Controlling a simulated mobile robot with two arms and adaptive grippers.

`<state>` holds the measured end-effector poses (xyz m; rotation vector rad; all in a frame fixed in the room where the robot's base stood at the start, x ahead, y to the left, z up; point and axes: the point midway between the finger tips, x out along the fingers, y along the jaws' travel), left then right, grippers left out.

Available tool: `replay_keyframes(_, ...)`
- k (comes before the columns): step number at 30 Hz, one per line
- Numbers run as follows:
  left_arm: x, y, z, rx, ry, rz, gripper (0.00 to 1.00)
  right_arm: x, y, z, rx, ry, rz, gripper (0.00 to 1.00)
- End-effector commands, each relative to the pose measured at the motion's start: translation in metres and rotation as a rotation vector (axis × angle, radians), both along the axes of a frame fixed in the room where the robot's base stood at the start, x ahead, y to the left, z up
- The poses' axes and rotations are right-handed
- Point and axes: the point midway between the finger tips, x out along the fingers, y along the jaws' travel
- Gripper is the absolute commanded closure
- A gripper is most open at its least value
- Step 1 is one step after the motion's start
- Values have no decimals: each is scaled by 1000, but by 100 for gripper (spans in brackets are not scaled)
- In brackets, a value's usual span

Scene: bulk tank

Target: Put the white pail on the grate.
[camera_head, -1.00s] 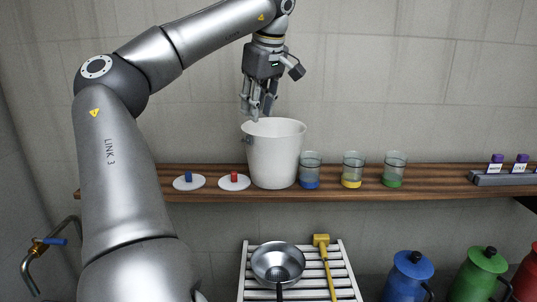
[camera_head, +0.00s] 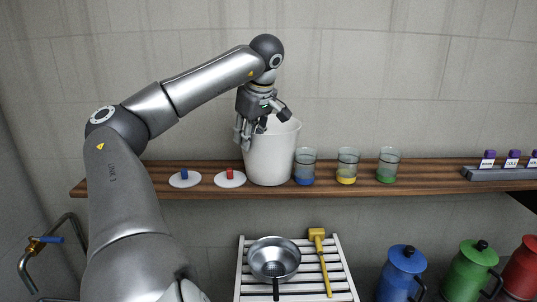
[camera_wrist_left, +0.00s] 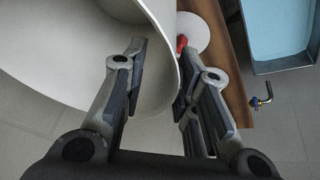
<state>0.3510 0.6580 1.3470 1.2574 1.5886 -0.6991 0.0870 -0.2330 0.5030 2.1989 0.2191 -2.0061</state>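The white pail (camera_head: 271,155) stands upright on the wooden shelf, and its wall and rim fill the upper left of the left wrist view (camera_wrist_left: 60,85). My left gripper (camera_head: 243,138) is at the pail's left rim, pointing down. In the left wrist view its fingers (camera_wrist_left: 164,62) are apart, one inside the pail and one outside, with the wall between them. The wall lies close to the outer finger; I cannot tell if they touch. The grate (camera_head: 307,284) is a white slatted rack below the shelf. My right gripper is not in view.
Left of the pail are two white discs with a blue (camera_head: 184,174) and a red knob (camera_head: 230,174). Glass beakers (camera_head: 305,167) stand close on its right. Coloured cans (camera_head: 402,275) stand lower right.

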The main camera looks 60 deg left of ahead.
Motion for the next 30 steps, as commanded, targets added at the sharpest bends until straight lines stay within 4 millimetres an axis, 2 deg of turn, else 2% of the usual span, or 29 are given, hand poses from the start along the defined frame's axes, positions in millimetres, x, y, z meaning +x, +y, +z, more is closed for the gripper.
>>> replay_keyframes(8,0,1,-2,0,0,-1,74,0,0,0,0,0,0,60)
replay_keyframes(14,0,1,-2,0,0,-1,100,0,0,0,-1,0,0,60)
replay_keyframes(30,0,1,-1,0,-1,0,100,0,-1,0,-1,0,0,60)
